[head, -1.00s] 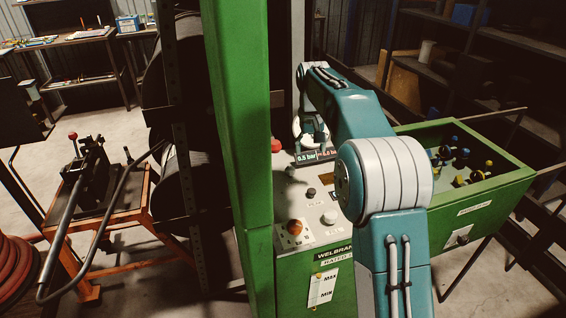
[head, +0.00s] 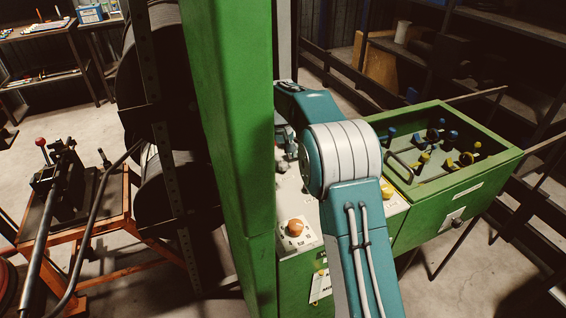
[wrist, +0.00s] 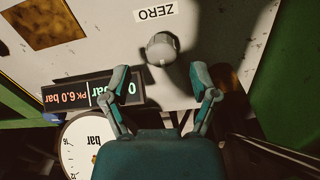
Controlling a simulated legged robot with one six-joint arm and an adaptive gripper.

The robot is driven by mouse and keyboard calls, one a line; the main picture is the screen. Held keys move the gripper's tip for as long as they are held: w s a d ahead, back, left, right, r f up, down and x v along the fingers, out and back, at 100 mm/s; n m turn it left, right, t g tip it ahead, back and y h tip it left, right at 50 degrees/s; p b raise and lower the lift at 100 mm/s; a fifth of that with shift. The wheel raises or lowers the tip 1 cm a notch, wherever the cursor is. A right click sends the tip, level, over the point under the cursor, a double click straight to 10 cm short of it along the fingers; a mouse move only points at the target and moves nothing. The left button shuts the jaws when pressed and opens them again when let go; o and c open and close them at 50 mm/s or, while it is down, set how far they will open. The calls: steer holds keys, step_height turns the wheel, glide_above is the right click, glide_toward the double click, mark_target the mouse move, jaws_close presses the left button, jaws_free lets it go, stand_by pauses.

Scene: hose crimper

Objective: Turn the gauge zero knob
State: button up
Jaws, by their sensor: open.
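The gauge zero knob (wrist: 161,48) is a small grey knob on the pale panel in the wrist view, just below the upside-down ZERO label (wrist: 154,12). My gripper (wrist: 160,82) is open, with one finger on each side below the knob in the picture. The knob lies beyond the fingertips, roughly centred between them. I cannot tell the exact distance to it. In the head view my gripper (head: 285,140) is small and partly hidden by the green post and my arm; the zero knob cannot be made out clearly there.
A digital pressure display (wrist: 93,94) and a round bar gauge (wrist: 85,145) sit close to my left finger. The green post (head: 235,130) stands left of my arm. An orange button (head: 295,227) is on the panel. A green bin (head: 455,195) stands to the right.

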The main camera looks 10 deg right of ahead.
mark_target(282, 163)
steer(key=shift+a+f, duration=0.2)
steer(key=shift+f, duration=0.4)
steer(key=shift+a+f, duration=0.2)
steer(key=shift+f, duration=0.4)
steer(key=shift+d+f, duration=0.15)
steer(key=shift+f, duration=0.2)
steer(key=shift+d, duration=0.3)
steer(key=shift+c, duration=1.2)
steer(key=shift+a, duration=0.1)
jaws_close()
steer(key=shift+a, duration=0.15)
steer(key=shift+n, duration=0.3)
steer(key=shift+f+n, duration=0.1)
steer(key=shift+n, duration=2.3)
steer(key=shift+s, duration=0.1)
